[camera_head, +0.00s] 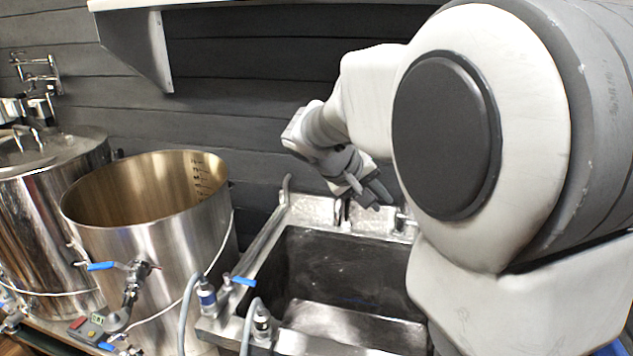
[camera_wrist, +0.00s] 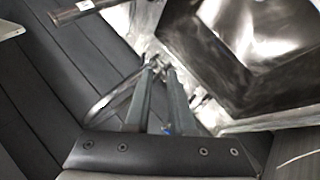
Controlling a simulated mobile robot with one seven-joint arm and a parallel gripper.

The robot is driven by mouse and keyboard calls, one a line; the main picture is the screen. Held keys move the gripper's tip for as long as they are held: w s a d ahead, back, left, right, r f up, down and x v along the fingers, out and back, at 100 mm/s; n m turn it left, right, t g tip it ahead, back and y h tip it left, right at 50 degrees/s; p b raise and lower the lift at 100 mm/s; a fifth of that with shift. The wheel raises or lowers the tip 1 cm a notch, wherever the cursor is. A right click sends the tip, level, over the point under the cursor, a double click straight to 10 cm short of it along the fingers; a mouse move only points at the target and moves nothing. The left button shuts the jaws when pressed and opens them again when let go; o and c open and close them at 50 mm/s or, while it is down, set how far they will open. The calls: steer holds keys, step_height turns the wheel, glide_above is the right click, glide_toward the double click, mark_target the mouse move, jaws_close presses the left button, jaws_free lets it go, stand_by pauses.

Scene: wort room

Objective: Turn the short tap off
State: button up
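The sink (camera_head: 300,270) has metal tap fittings on its back ledge. One dark, shiny fitting (camera_head: 342,212) stands below my gripper (camera_head: 368,192), and another fitting (camera_head: 402,222) is to its right, partly behind my arm. I cannot tell for sure which is the short tap. In the wrist view, my gripper (camera_wrist: 160,70) has its two grey fingers a small gap apart, pointing down at the ledge. A small shiny metal fitting (camera_wrist: 155,64) shows at the fingertips; contact is unclear. A curved metal tube (camera_wrist: 112,98) lies to the left of the fingers.
A large open steel pot (camera_head: 150,240) and a lidded steel vessel (camera_head: 45,210) stand left of the sink. Blue-handled valves (camera_head: 240,281) and hoses are at the sink's left front. A metal pipe (camera_head: 262,240) runs along its left edge. A shelf (camera_head: 137,45) is overhead.

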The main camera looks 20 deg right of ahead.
steer(key=w+h, duration=0.1)
steer(key=w, duration=0.1)
steer(key=w+f+n+h, duration=0.1)
steer(key=w, duration=0.2)
steer(key=w+f+n+b, duration=0.1)
steer(key=w, duration=0.1)
steer(key=shift+w+d+f+t+h, duration=0.15)
steer(key=shift+w+d+t+h, duration=0.15)
steer(key=shift+w+h, duration=0.1)
jaws_close()
steer(key=w+a+f+n+t+h, duration=0.1)
steer(key=w+a+f+n+t, duration=0.15)
steer(key=w, duration=0.35)
steer(key=w+a+f+n+t+h+b, duration=0.1)
steer(key=w+a+f+n+t, duration=0.1)
steer(key=w+a+n+t, duration=0.3)
steer(key=w+a+f+n+t+h, duration=0.1)
steer(key=w+a+f+n, duration=0.1)
steer(key=w, duration=0.5)
steer(key=w+d+r, duration=0.1)
steer(key=w+d, duration=0.2)
steer(key=d, duration=0.7)
steer(key=shift+w+d+r+p, duration=0.15)
steer(key=shift+w+r+p, duration=0.15)
steer(key=shift+p, duration=0.1)
steer(key=shift+g, duration=0.25)
